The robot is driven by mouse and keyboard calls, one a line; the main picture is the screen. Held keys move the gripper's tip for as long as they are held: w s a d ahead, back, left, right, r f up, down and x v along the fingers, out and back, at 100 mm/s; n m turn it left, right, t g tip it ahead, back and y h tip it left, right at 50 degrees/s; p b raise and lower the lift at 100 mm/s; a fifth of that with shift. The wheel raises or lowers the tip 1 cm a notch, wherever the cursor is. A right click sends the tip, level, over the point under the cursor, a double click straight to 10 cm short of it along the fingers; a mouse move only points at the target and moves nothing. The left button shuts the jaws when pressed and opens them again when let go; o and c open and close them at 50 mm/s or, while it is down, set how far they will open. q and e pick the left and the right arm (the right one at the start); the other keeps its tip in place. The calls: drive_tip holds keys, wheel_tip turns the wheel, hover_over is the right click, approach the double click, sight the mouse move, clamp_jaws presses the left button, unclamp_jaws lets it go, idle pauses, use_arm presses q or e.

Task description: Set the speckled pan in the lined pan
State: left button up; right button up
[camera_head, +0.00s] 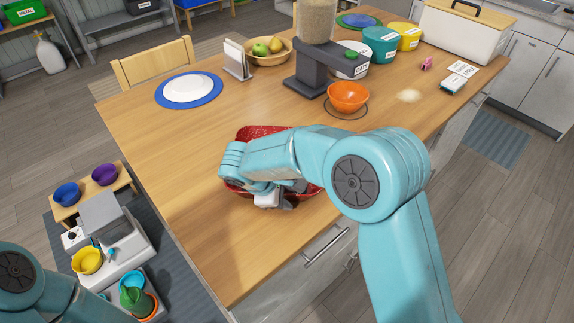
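A red pan with pale speckles (258,132) lies on the wooden table near its front edge. Much of it is hidden behind my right arm. My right gripper (270,200) is at the pan's near side, over or against its rim. Its fingertips are mostly hidden, so I cannot tell whether it grips the pan. I cannot make out a separate lined pan; whether one is under or behind the red pan is hidden. My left arm shows only at the lower left corner, and its gripper is out of view.
An orange bowl (348,96) stands in front of a grey dispenser (312,75). A blue plate with a white dish (188,90) is at the left, and a fruit bowl (268,52) at the back. The table's left front is clear. Bowls stand on low furniture at lower left.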

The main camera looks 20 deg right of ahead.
drive_tip(key=shift+f, duration=0.1)
drive_tip(key=shift+c, duration=0.3)
clamp_jaws()
idle(0.9)
